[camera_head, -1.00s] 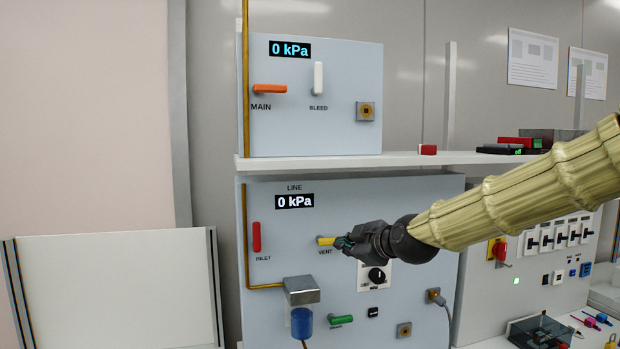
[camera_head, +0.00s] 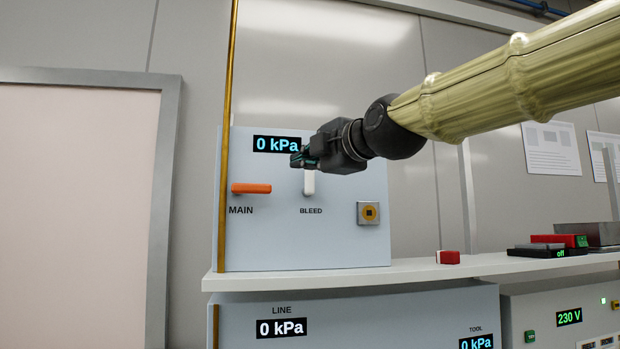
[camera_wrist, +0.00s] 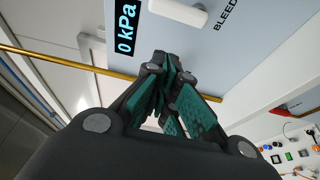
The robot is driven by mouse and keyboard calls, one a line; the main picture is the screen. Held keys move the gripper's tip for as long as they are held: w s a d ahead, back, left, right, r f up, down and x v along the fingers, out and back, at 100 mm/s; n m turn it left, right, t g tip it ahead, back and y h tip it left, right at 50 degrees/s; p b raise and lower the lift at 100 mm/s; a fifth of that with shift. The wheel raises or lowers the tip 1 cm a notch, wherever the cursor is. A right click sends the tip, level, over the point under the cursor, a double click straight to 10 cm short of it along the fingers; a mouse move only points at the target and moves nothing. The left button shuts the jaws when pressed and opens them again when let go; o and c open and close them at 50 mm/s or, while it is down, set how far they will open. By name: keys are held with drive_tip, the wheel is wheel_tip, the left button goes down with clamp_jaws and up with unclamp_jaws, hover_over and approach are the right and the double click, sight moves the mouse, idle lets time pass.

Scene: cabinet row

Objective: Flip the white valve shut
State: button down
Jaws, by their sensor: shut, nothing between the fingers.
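The white valve handle (camera_head: 309,183), labelled BLEED, points straight up on the upper panel (camera_head: 290,240). My gripper (camera_head: 299,160) is in front of its upper end in the head view and hides the top of the handle. In the wrist view the white handle (camera_wrist: 178,12) lies at the top edge, beyond the fingertips (camera_wrist: 168,62) and apart from them in the picture. The fingers are shut with nothing between them. Whether they touch the handle cannot be told.
An orange MAIN handle (camera_head: 251,188) lies horizontal to the left, beside a vertical brass pipe (camera_head: 227,120). The upper display (camera_head: 276,145) reads 0 kPa. A shelf (camera_head: 420,270) below carries a small red block (camera_head: 447,257). Space above the panel is clear.

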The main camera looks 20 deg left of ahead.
sight(309, 177)
drive_tip(key=w+a+p, duration=0.5)
drive_tip(key=w+p, duration=0.1)
drive_tip(key=shift+w+r+p, duration=0.15)
drive_tip(key=shift+w+p, duration=0.05)
drive_tip(key=shift+p, duration=0.15)
idle(0.7)
drive_tip(key=shift+w, duration=0.15)
